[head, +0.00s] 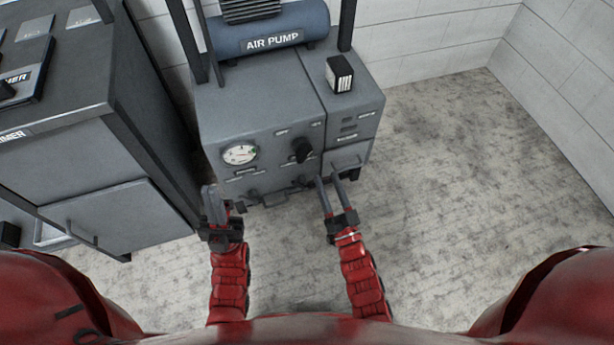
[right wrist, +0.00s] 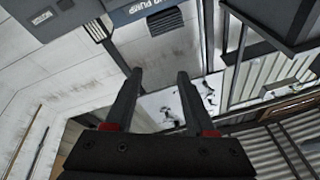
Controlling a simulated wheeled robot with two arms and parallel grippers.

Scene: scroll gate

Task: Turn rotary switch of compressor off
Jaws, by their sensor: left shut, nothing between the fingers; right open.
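The compressor (head: 230,110) is a grey cabinet with a blue tank marked AIR PUMP on top. Its black rotary switch (head: 302,150) is on the front panel, right of a round white gauge (head: 239,154). My right gripper (head: 328,180) is open and empty, with its fingers pointing up just below and right of the switch, apart from it as far as I can tell. In the right wrist view its two fingers (right wrist: 157,80) are spread with nothing between them. My left gripper (head: 212,192) is shut and empty, below and left of the gauge.
A grey cabinet with a handled door (head: 115,215) stands close on the left. A small black box (head: 340,73) sits on the compressor's right top. The concrete floor (head: 450,170) to the right is clear up to the white block walls (head: 420,40).

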